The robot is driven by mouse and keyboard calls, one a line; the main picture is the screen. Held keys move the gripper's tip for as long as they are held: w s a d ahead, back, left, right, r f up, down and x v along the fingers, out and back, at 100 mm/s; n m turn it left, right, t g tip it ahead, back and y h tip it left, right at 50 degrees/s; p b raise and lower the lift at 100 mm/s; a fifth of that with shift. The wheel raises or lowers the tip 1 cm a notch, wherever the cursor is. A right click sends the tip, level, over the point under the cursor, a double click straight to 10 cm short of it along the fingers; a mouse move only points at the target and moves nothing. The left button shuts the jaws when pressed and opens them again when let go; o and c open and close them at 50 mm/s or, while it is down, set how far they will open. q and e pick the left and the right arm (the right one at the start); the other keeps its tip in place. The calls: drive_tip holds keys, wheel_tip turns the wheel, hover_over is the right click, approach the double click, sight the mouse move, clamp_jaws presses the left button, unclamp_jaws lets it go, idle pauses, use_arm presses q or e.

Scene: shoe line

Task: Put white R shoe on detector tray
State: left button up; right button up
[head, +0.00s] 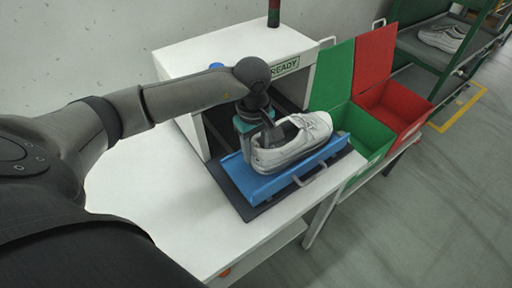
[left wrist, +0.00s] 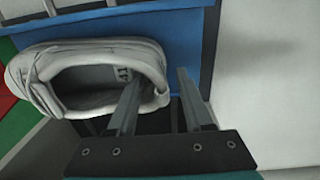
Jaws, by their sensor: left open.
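The white shoe (head: 293,142) rests on the blue detector tray (head: 262,186) in the head view, its toe pointing right and away. In the left wrist view the shoe (left wrist: 70,72) shows its opening and a size mark on the insole, and the tray (left wrist: 185,30) is behind it. My left gripper (head: 262,135) is at the shoe's heel. In the left wrist view the left gripper (left wrist: 160,100) is open, with one finger over the shoe's opening and the other outside the heel. My right gripper is not in view.
The white detector (head: 230,50) with a READY sign stands behind the tray. A green bin (head: 365,135) and a red bin (head: 400,100) are to the right. Another pair of shoes (head: 442,38) sits on a rack. The white table (head: 160,210) is clear at left.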

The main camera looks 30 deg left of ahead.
use_arm(q)
drive_tip(key=shift+r, duration=0.2)
drive_tip(key=r, duration=1.2)
drive_tip(key=shift+s+a, duration=0.1)
drive_tip(key=shift+s, duration=0.15)
